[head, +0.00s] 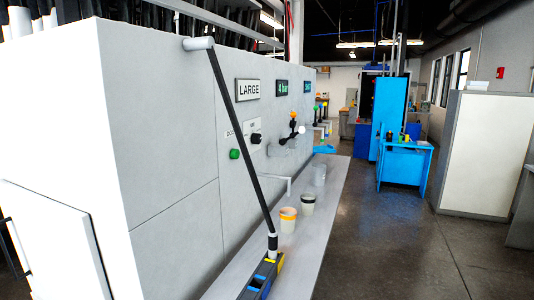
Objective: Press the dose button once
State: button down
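A round green button (235,154) sits on the front of the grey panel (165,150), below small lettering that seems to begin "DO". It stands out slightly from the panel. A black rod (240,145) runs down from a white wall pivot (199,43) to the right of the panel's near corner. It passes just right of the green button in this view, and the button stays visible. My gripper cannot be made out in the head view, so its distance from the button is not shown.
Valve handles (293,130) are farther along. A ledge (303,248) holds an orange-rimmed cup (288,220) and a dark-rimmed cup (307,204). A blue-yellow object (262,277) is at the rod's foot. Floor (390,245) is clear.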

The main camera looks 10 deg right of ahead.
aim_at(235, 154)
jog(key=i+l+z, duration=0.15)
jog(key=i+l, duration=0.95)
jog(key=i+j, duration=0.1)
jog(key=i, duration=0.2)
jog(key=i+j, duration=0.15)
jog(key=i, duration=0.2)
jog(key=z, duration=0.05)
